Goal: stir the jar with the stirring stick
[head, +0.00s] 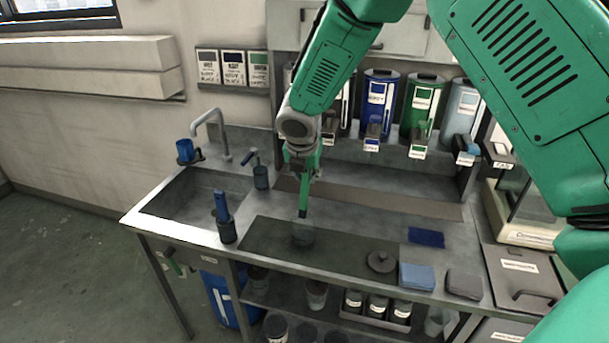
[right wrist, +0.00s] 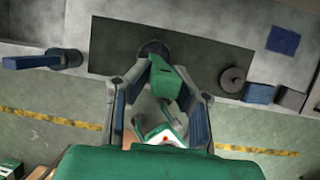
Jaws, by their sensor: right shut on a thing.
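My right gripper (head: 301,160) is shut on the stirring stick (head: 303,197), which has a green upper part and a dark lower end. The stick hangs nearly upright, and its green part also shows between the fingers in the right wrist view (right wrist: 167,80). The small grey jar (head: 302,234) stands on the dark mat right below the stick. In the right wrist view the jar (right wrist: 154,47) is partly hidden behind the stick. My left gripper is not in view.
A dark holder with a blue handle (head: 222,205) stands left of the mat (head: 345,252), beside the sink (head: 180,198). A round grey lid (head: 381,261), a dark blue cloth (head: 426,237) and folded cloths (head: 417,277) lie to the right. Dispensers (head: 376,105) line the back.

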